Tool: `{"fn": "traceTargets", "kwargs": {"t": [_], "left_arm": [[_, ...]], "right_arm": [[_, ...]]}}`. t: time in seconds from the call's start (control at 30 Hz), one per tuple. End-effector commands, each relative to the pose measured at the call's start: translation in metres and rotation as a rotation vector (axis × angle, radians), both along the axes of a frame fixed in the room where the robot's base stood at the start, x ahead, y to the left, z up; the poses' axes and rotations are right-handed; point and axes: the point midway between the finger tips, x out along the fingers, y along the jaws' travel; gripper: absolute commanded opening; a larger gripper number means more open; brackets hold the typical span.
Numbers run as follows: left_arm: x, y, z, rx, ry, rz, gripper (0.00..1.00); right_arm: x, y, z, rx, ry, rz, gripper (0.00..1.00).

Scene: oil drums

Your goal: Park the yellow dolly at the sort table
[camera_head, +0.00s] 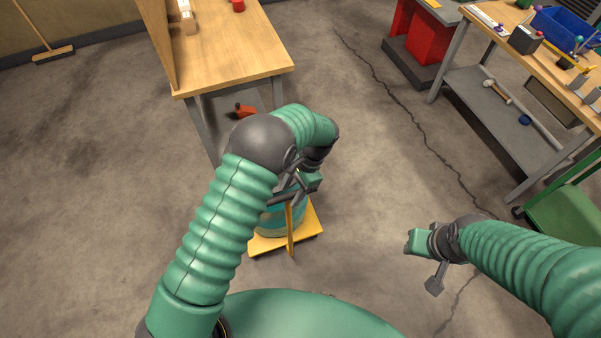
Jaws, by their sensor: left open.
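The yellow dolly (308,228) is on the concrete floor in the middle of the head view, with an upright yellow bar at its near side. A teal drum (268,222) stands on it, mostly hidden behind my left arm. My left gripper (290,190) is open, above the dolly and in front of the drum; I cannot tell whether it touches either. My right gripper (425,265) is over bare floor to the right, apart from the dolly, its jaws unclear. A wooden table (235,50) stands beyond the dolly; I cannot tell if it is the sort table.
An orange tool (244,111) lies under the wooden table. A red cabinet (415,45) stands at the back right. A workbench (500,60) with tools and a blue bin (565,28) is on the right.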

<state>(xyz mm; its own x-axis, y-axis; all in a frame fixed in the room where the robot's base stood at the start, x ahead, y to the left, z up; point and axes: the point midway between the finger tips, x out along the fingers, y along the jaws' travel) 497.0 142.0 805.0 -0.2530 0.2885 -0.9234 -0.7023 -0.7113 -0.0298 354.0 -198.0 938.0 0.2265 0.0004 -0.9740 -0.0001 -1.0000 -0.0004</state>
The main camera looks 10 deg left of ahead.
Motion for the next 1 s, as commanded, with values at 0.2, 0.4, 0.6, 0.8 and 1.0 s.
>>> {"fn": "traceTargets", "kwargs": {"t": [0.2,0.4,0.6,0.8,1.0], "left_arm": [[0.019,-0.020,0.061,-0.002,-0.007,-0.003,0.45],[0.031,-0.033,0.103,-0.002,-0.005,-0.002,0.45],[0.034,-0.037,0.118,-0.001,-0.001,0.000,0.45],[0.034,-0.037,0.118,-0.001,-0.002,0.000,0.45],[0.034,-0.037,0.118,-0.001,-0.001,0.000,0.45]], "right_arm": [[0.000,0.000,-0.002,0.000,0.000,0.000,0.36],[0.000,0.000,-0.001,0.000,0.000,0.000,0.36],[0.000,0.000,-0.001,0.000,0.000,0.000,0.36],[0.000,0.000,-0.001,0.000,0.000,0.000,0.36],[0.000,0.000,-0.001,0.000,0.000,0.000,0.36]]}}
